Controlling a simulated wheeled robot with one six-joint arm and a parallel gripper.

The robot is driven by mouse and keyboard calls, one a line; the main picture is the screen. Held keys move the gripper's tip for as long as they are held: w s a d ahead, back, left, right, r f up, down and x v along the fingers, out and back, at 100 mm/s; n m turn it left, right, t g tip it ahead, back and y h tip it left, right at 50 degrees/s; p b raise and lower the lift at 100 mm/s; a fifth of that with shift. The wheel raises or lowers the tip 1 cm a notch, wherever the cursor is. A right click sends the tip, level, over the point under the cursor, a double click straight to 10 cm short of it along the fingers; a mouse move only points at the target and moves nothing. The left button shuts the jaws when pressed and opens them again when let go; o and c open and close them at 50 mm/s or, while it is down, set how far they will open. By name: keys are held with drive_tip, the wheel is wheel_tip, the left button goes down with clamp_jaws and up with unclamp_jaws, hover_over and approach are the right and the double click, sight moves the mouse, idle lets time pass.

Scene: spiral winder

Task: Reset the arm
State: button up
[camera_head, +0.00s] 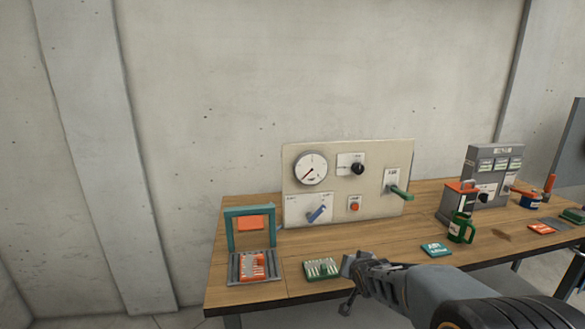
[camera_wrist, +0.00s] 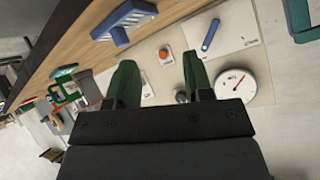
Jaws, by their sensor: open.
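My gripper (camera_head: 352,284) hangs in front of the workbench's near edge, at the end of my arm reaching in from the lower right. In the wrist view its two dark green fingers (camera_wrist: 160,82) stand apart with nothing held between them. The beige control panel (camera_head: 345,160) stands beyond it at the back of the bench. The panel also shows turned around in the wrist view (camera_wrist: 185,70), partly hidden behind the fingers.
The wooden bench (camera_head: 300,262) bears a teal frame (camera_head: 228,228), a slotted grey tray (camera_head: 234,275), a green rack (camera_head: 308,275), a green mug (camera_head: 468,229) and a grey machine (camera_head: 490,158). A panel lever (camera_head: 400,193) sticks out. Open air lies above the bench.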

drive_tip(key=s+r+n+g+p, duration=0.2)
drive_tip(key=s+r+g, duration=0.1)
drive_tip(key=s, duration=0.9)
drive_tip(key=s+r+n+g+p, duration=0.1)
drive_tip(key=s+r+g+p, duration=0.1)
drive_tip(key=s, duration=1.1)
drive_tip(key=shift+a+r+n+g, duration=0.45)
drive_tip(key=shift+r+g, duration=0.25)
drive_tip(key=shift+g, duration=0.4)
